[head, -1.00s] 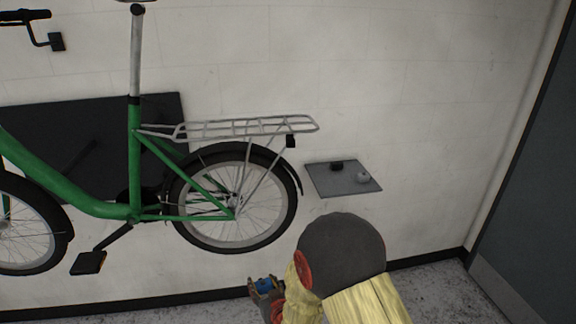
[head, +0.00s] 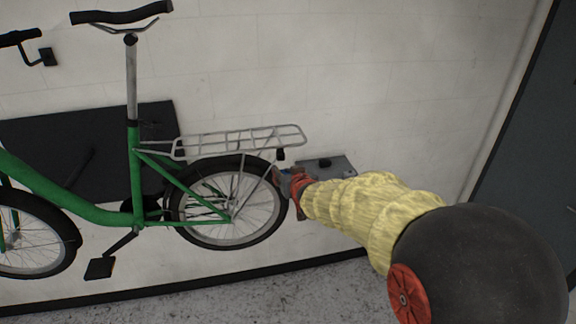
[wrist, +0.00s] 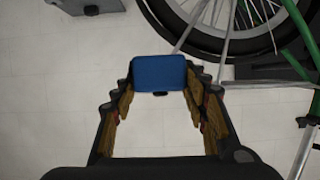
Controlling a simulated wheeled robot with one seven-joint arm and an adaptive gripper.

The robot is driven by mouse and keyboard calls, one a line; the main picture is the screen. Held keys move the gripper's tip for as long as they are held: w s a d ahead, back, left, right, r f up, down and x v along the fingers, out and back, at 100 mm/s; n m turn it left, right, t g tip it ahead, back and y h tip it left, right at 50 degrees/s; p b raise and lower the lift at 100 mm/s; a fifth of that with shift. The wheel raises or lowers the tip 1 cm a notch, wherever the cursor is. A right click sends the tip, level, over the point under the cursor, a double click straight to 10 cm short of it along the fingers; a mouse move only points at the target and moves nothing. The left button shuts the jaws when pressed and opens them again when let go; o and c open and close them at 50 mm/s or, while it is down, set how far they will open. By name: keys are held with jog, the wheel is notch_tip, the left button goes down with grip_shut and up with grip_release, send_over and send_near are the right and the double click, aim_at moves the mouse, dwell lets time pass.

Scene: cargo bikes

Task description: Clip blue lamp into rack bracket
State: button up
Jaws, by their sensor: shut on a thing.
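The blue lamp (wrist: 159,73) is held between the fingertips of my gripper (wrist: 160,88) in the wrist view. In the head view my gripper (head: 285,182) is just behind the rear wheel and a little below the rack bracket. Only a bit of blue shows there, the rest hidden by my gripper. The small black rack bracket (head: 281,154) hangs under the back end of the silver rear rack (head: 240,140). The lamp and bracket look apart, though the exact gap is hard to judge.
The green bike (head: 133,170) stands along the pale wall, its rear wheel (head: 225,205) close to my gripper. A grey wall shelf (head: 341,164) with a black item (head: 324,162) is behind my arm. Floor (head: 240,292) in front is clear.

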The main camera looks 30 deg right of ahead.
jog(key=shift+w+d+p, duration=0.15)
jog(key=shift+w+d, duration=0.15)
jog(key=shift+w, duration=0.65)
jog(key=shift+w+d+p, duration=0.15)
jog(key=shift+w+d, duration=0.1)
jog(key=shift+w, duration=0.7)
jog(key=shift+w+d+p, duration=0.15)
jog(key=shift+w+d, duration=0.15)
jog(key=shift+w, duration=0.65)
jog(key=shift+w+d+r+b, duration=0.15)
jog(key=shift+w+b, duration=0.15)
jog(key=shift+w, duration=0.2)
jog(key=shift+w+d+b, duration=0.15)
jog(key=shift+w+b, duration=0.15)
jog(key=shift+w, duration=0.15)
jog(key=o, duration=1.1)
jog(key=shift+o, duration=0.8)
jog(key=shift+s, duration=0.1)
jog(key=v, duration=1.2)
